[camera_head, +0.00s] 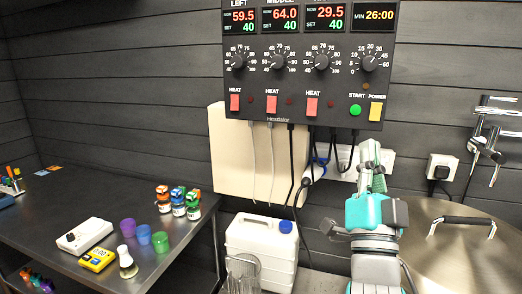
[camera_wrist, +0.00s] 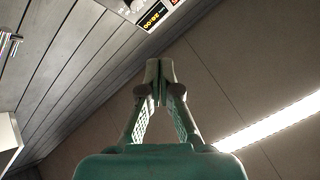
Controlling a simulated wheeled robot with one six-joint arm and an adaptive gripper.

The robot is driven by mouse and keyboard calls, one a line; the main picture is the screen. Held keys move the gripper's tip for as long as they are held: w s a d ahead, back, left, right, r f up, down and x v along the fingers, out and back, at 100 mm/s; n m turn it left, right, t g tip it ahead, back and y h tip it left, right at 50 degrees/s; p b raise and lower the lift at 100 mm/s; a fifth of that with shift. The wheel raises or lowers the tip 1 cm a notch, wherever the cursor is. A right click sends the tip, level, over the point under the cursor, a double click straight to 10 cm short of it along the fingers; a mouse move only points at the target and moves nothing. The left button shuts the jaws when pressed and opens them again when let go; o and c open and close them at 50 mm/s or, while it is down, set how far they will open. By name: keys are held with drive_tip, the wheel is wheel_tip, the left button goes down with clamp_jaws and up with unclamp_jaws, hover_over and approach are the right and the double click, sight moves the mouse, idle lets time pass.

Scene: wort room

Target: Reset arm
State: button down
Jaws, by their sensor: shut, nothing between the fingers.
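My gripper (camera_head: 369,158) is raised in front of the wall, below the heater control panel (camera_head: 308,62) and left of the large metal lid (camera_head: 465,245). In the wrist view my gripper (camera_wrist: 160,72) points up toward the wall and ceiling. Its two green fingers meet at the tips, and nothing is between them.
A dark table (camera_head: 100,205) at the left carries small coloured cups, a flask, a yellow meter (camera_head: 97,259), a white device (camera_head: 84,236) and several capped bottles. A white canister (camera_head: 262,250) with a blue cap stands beside my arm. Cables hang below the panel.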

drive_tip(key=s+f+n+g+y, duration=0.2)
drive_tip(key=s+f, duration=0.2)
drive_tip(key=f, duration=0.7)
drive_tip(key=s+f+n+g+y, duration=0.1)
drive_tip(key=s+f+n, duration=0.15)
drive_tip(key=f, duration=0.85)
drive_tip(key=s+f+n+g+y, duration=0.2)
drive_tip(key=s+f, duration=0.2)
drive_tip(key=f, duration=0.7)
drive_tip(key=s+f+n+g, duration=0.1)
drive_tip(key=s+f+g, duration=0.2)
drive_tip(key=s+f, duration=0.4)
drive_tip(key=s+f+n+g, duration=0.1)
drive_tip(key=s+f+g, duration=0.2)
drive_tip(key=s, duration=2)
wheel_tip(320, 180, down, 4)
drive_tip(key=shift+s+d+f+g, duration=0.1)
drive_tip(key=shift+s+d+g, duration=0.2)
drive_tip(key=shift+s+d, duration=0.05)
drive_tip(key=shift+n, duration=0.25)
